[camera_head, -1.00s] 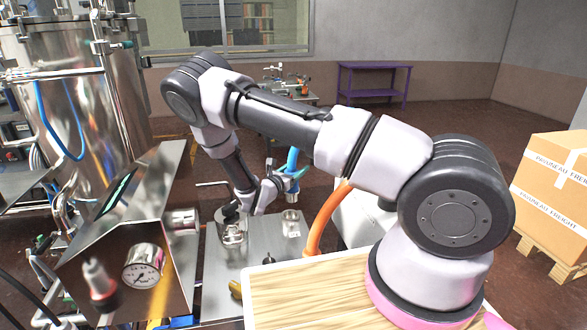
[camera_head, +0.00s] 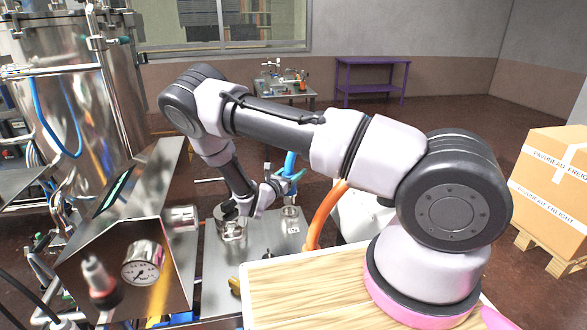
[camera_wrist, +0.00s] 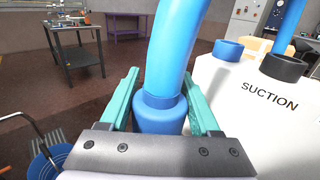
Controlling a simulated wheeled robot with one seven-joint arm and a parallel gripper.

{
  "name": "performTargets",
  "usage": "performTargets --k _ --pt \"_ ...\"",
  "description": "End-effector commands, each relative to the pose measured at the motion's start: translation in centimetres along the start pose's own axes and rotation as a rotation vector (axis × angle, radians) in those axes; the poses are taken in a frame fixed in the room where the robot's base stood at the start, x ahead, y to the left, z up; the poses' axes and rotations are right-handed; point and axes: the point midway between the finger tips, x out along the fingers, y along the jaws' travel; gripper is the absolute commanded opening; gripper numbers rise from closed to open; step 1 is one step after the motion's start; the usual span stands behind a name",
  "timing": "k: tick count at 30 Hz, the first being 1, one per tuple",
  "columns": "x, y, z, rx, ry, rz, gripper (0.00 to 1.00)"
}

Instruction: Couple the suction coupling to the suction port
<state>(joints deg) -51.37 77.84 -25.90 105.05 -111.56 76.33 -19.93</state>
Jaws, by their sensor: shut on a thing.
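My gripper (camera_wrist: 163,107) has teal fingers shut on the suction coupling (camera_wrist: 160,115), a blue collar at the end of a thick blue hose (camera_wrist: 170,50). The coupling's lower end is hidden behind the gripper body. To the right in the wrist view is a white unit marked SUCTION (camera_wrist: 235,90). A blue ring-shaped port (camera_wrist: 228,49) and a black ring (camera_wrist: 284,66) with a blue pipe rising from it are on its top. I cannot tell which is the suction port. The held coupling is apart from both. In the head view my gripper (camera_head: 291,177) is over the far edge of the steel plate.
A steel plate (camera_head: 268,252) with metal fittings lies below my gripper. An orange hose (camera_head: 326,215) rises to its right. A gauge panel (camera_head: 140,262) and a tall steel vessel (camera_head: 60,110) stand at left. A wooden board (camera_head: 290,290) is in front, cardboard boxes (camera_head: 553,180) at right.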

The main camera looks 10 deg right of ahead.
Motion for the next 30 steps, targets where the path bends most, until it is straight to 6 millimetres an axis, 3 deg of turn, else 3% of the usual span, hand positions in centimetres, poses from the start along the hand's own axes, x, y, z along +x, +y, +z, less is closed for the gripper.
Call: performTargets --k 30 --pt "0.0 0.0 -5.8 0.001 -0.001 0.0 0.0"
